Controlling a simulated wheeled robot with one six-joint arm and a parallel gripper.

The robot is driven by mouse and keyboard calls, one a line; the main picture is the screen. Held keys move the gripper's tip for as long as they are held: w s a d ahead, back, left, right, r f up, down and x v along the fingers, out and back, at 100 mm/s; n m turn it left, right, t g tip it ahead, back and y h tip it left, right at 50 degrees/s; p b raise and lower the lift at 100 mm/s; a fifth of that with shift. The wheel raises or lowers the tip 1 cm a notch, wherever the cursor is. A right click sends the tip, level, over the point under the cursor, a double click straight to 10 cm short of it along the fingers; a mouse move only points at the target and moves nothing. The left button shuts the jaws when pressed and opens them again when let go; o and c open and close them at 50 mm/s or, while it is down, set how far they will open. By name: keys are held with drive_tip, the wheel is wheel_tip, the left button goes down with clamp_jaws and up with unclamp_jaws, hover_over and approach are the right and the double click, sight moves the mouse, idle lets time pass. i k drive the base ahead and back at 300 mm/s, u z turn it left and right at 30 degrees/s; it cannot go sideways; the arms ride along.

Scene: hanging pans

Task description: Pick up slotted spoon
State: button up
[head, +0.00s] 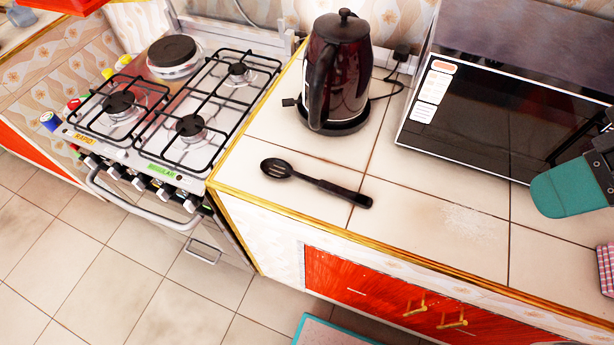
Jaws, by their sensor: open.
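The black slotted spoon (315,183) lies flat on the white tiled counter (410,215), near its front edge. Its slotted bowl points left toward the stove, and its handle runs right and slightly toward the front edge. My gripper (562,190) shows at the right edge of the head view as a teal finger pad on a dark mount. It is open, well to the right of the spoon and apart from it. The rest of the gripper is cut off by the frame edge.
A dark red kettle (338,75) stands behind the spoon. A microwave (485,115) stands at the back right. A gas stove (175,105) adjoins the counter on the left. A pink checked cloth (606,265) is at the right edge.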

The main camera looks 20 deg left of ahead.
sight(357, 198)
drive_tip(key=k, duration=1.3)
drive_tip(key=u, duration=0.2)
drive_tip(key=i, duration=0.6)
drive_tip(key=u, duration=0.95)
drive_tip(key=i, duration=0.6)
drive_tip(key=u, duration=0.5)
